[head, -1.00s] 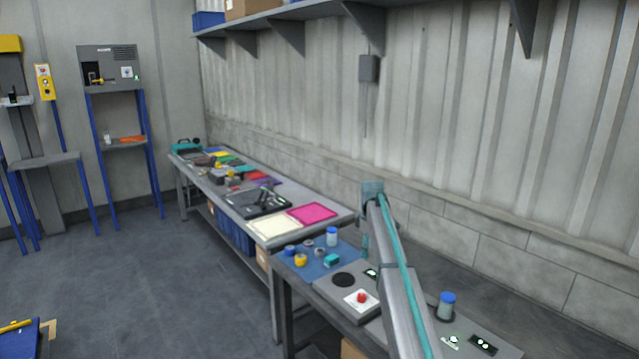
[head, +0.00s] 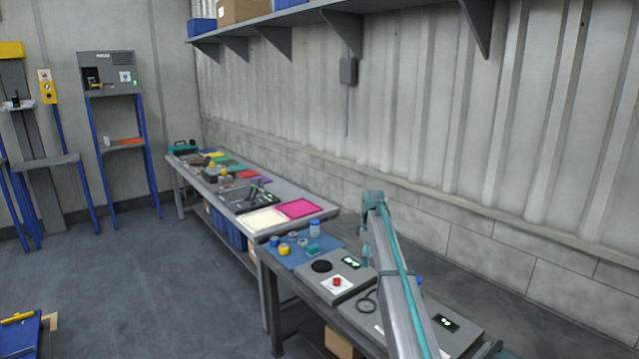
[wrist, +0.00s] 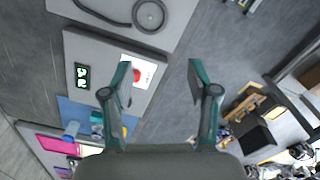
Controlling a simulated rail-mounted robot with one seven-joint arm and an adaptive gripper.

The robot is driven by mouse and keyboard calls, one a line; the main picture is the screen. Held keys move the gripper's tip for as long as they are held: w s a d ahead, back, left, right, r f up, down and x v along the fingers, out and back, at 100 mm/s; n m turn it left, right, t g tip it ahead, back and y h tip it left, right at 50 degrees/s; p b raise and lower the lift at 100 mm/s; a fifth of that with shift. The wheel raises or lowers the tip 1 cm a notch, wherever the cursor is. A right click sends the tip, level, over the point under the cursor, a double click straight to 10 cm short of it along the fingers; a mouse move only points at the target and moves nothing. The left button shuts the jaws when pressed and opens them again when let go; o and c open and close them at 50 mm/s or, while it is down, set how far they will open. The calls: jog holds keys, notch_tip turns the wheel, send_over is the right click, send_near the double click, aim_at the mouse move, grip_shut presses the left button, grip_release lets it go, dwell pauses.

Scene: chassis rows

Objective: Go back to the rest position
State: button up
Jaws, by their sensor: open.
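My gripper (wrist: 160,85) is open and empty in the wrist view, its two teal fingers spread apart. The floor and the edge of a grey station with a red button (wrist: 136,76) show beyond the fingers. In the head view my arm rises at the lower right, in front of the near workbench. The gripper itself cannot be made out clearly there.
A long bench runs along the wall with a cream tray (head: 262,221), a magenta tray (head: 299,208) and several coloured items. A shelf (head: 300,17) hangs above. A blue-legged station (head: 107,70) stands at the back left. The floor (head: 150,280) at left is mostly clear.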

jog(key=s+f+m, duration=0.5)
jog(key=s+f, duration=1.2)
jog(key=s, duration=0.3)
jog(key=s+a+f+m, duration=0.1)
jog(key=s+f+m, duration=0.35)
jog(key=s, duration=0.95)
jog(key=s+f+m, duration=0.3)
jog(key=s+f, duration=0.3)
jog(key=s, duration=0.8)
jog(key=s+f+g+b, duration=0.6)
jog(key=s+f+b, duration=0.4)
jog(key=s+f, duration=1.8)
jog(key=shift+s+f+g, duration=0.3)
jog(key=shift+s+g, duration=0.1)
jog(key=shift+s, duration=0.1)
